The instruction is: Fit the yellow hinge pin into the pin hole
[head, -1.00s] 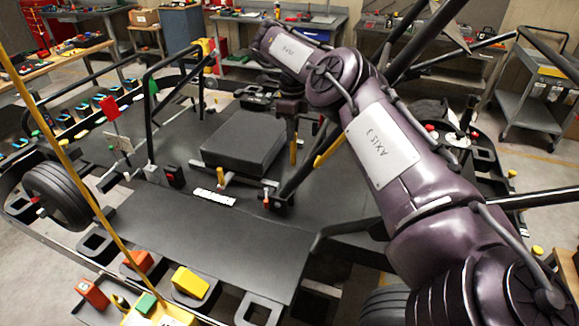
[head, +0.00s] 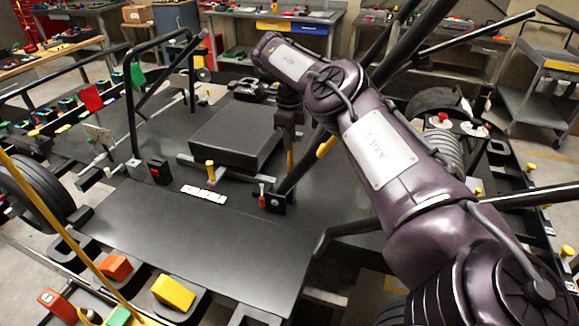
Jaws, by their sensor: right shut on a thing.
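My right gripper (head: 289,128) is at the end of the purple arm, above the black deck and beside the right side of the black seat block. It points down and is shut on a slim yellow pin (head: 290,159), whose lower part shows below the jaws. The jaw tips are small and dark here. Another yellow upright peg (head: 210,171) stands at the front edge of the seat block. I cannot make out which opening is the pin hole. My left gripper is not in view.
The black seat block (head: 235,135) sits on the kart deck (head: 190,240), with a white label strip (head: 204,194) in front. A black diagonal tube (head: 300,172) rises close to my gripper, with a yellow sleeve (head: 326,147) on it. The front deck is clear.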

